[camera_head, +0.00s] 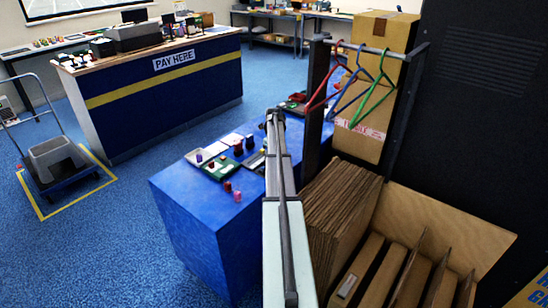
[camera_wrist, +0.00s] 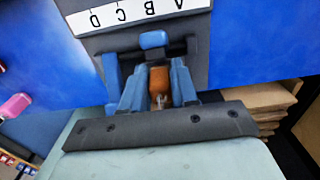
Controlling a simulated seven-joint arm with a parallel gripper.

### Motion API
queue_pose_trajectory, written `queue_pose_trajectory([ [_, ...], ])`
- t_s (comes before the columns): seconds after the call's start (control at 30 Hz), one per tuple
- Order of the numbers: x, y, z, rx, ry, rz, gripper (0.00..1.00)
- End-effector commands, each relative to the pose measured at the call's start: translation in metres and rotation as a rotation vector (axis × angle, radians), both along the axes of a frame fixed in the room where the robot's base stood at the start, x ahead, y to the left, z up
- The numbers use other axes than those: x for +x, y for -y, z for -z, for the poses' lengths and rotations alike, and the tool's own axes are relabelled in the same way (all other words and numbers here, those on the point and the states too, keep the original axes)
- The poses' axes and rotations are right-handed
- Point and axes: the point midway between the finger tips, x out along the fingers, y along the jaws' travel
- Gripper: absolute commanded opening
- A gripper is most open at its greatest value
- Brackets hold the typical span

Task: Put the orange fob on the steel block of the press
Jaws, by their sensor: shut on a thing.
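The orange fob (camera_wrist: 159,79) is between the blue fingers of my gripper (camera_wrist: 158,88) in the wrist view, and the gripper is shut on it. A small metal-looking part shows at the fob's lower end. Beyond the fingers is a dark panel with a white strip (camera_wrist: 125,14) lettered A, B, C, D. In the head view my arm runs up over the blue table (camera_head: 190,198), and I cannot make out the gripper or fob there. I cannot clearly pick out the press or its steel block in either view.
A rail with coloured hangers (camera_head: 376,85) and brown cartons (camera_head: 341,205) stand right of my arm. The table's front left is clear.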

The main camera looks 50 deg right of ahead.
Motion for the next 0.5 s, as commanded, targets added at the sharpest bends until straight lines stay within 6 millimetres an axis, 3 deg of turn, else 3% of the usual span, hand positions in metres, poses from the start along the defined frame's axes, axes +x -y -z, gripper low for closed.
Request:
queue_pose_trajectory([
  [0.4, 0.0001, 0.0001, 0.0049, 0.000, 0.000, 0.000, 0.00],
  [0.43, 0.0001, 0.0002, 0.0051, -0.001, 0.001, 0.000, 0.29],
  [0.5, 0.0001, 0.0002, 0.0048, -0.001, 0.001, 0.000, 0.36],
])
